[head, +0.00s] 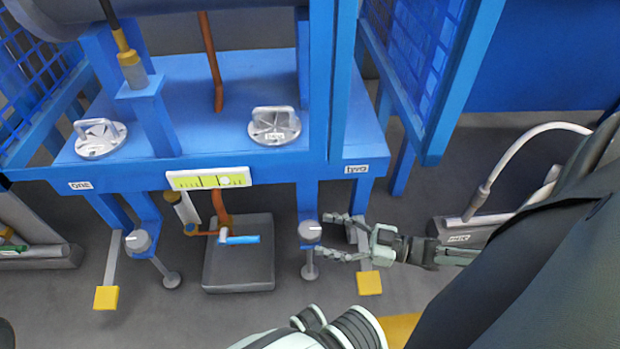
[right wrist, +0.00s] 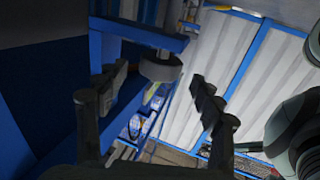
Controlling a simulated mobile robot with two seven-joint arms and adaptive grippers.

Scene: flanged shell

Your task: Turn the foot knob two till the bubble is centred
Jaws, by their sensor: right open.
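Foot knob two (head: 310,232) is a grey round knob with a white mark, on a levelling foot below the label "two" (head: 356,169). My right gripper (head: 326,238) reaches it from the right, open, its fingertips on the far and near sides of the knob. In the right wrist view the knob (right wrist: 160,67) shows ahead between the open fingers (right wrist: 156,88); contact cannot be told. The bubble level (head: 208,180) is a yellow-green strip on the frame's front edge. Its pale bubble (head: 224,181) sits right of the middle. My left gripper is not in view.
Foot knob one (head: 138,241) is at the left, below label "one" (head: 80,186). A dark box (head: 238,275) and a blue-handled valve (head: 240,239) stand between the feet. A grey box with a white hose (head: 465,232) is at the right. Blue mesh doors flank the frame.

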